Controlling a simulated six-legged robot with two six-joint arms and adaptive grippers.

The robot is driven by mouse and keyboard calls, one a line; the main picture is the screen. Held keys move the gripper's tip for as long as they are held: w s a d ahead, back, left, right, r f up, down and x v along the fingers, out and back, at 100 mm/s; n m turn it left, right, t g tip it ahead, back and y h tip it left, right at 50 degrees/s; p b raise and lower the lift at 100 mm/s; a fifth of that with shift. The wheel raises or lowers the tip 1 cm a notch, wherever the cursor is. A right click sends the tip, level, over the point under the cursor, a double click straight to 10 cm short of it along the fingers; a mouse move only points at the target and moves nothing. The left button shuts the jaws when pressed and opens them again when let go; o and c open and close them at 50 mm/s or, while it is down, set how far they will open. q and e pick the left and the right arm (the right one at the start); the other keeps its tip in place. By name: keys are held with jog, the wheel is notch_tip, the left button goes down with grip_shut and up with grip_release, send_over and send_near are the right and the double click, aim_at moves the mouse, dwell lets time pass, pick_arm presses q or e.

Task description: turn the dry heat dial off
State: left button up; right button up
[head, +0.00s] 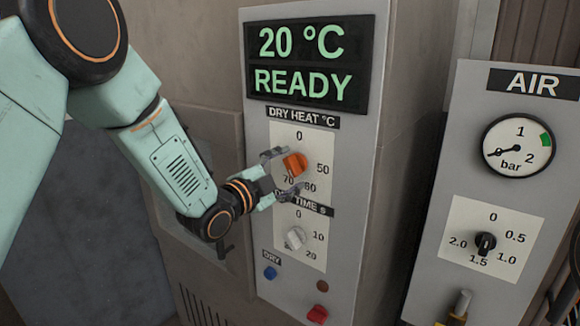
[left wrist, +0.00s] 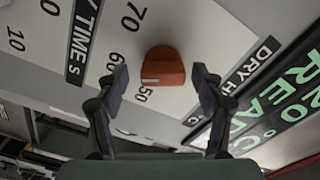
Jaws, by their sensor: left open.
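The dry heat dial (head: 295,163) is an orange knob on a white scale plate with 0 at the top and 50, 60 and 70 around it. In the left wrist view the dial (left wrist: 164,66) shows a pale mark on the side near the 50. My left gripper (head: 283,173) is open at the dial, one finger above and one below it in the head view. In the left wrist view the fingers stand on either side of the dial, with gaps visible. My right gripper is not in view.
The display (head: 305,65) above reads 20 °C READY. Below are a white time dial (head: 295,238), a blue button (head: 270,273) and a red control (head: 317,314). The air panel at the right has a gauge (head: 518,146) and a black knob (head: 486,243).

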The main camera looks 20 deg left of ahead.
pick_arm(q)
jog(key=shift+w+d+r, duration=0.1)
jog(key=shift+w+d, duration=0.05)
jog(key=shift+w, duration=0.05)
jog(key=shift+r, duration=0.1)
jog(key=shift+s+a, duration=0.25)
jog(key=shift+a, duration=0.05)
jog(key=shift+w, duration=0.25)
jog(key=shift+c, duration=0.6)
jog(key=shift+w+d, duration=0.2)
jog(key=shift+d, duration=0.05)
jog(key=c, duration=0.3)
jog(key=shift+s, duration=0.15)
jog(key=c, duration=0.7)
